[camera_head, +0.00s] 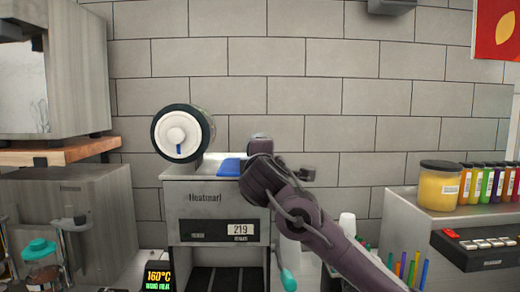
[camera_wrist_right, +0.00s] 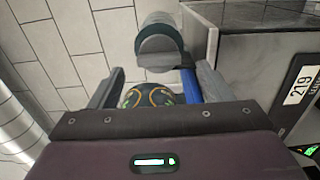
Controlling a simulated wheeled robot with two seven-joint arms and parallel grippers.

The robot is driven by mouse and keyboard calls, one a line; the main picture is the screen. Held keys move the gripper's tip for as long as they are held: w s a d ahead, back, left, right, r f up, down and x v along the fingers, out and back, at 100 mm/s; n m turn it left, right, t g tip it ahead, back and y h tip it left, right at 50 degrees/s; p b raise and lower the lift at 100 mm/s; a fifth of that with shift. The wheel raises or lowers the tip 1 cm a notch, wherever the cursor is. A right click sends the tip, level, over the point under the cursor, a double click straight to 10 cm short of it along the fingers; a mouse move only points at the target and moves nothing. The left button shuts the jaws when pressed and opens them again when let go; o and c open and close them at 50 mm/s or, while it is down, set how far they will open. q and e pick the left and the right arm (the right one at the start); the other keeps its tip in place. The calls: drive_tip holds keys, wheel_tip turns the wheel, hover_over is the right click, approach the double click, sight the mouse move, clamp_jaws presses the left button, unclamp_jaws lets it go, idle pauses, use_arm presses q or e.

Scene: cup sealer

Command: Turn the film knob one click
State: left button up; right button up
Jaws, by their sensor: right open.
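The sealing machine (camera_head: 200,195) stands in the middle of the head view, with a 219 display. A film roll with a black rim and a white hub (camera_head: 176,134) with a blue mark sits on its top left. The roll also shows beyond the fingers in the right wrist view (camera_wrist_right: 160,50). A dark round dial with yellow arcs (camera_wrist_right: 153,96) shows between the fingers; I cannot tell whether it is the film knob. My right gripper (camera_head: 256,150) is open above the machine's top right. In the wrist view its fingers (camera_wrist_right: 160,82) are apart. My left gripper is out of view.
A blue part (camera_head: 230,167) lies on the machine top, close to the right finger in the wrist view. A jar (camera_head: 440,185) and several coloured bottles (camera_head: 490,182) stand on the right. A tiled wall (camera_head: 330,100) is behind. A wooden shelf (camera_head: 60,152) is at left.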

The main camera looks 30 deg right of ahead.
drive_tip(key=p+x, duration=0.2)
drive_tip(key=x, duration=0.2)
drive_tip(key=shift+w+d+r, duration=0.15)
drive_tip(key=shift+w+d, duration=0.1)
drive_tip(key=shift+w, duration=0.1)
drive_tip(key=shift+w+d, duration=0.15)
drive_tip(key=shift+w, duration=0.2)
drive_tip(key=shift+s, duration=0.1)
drive_tip(key=shift+c, duration=0.8)
drive_tip(key=c, duration=0.8)
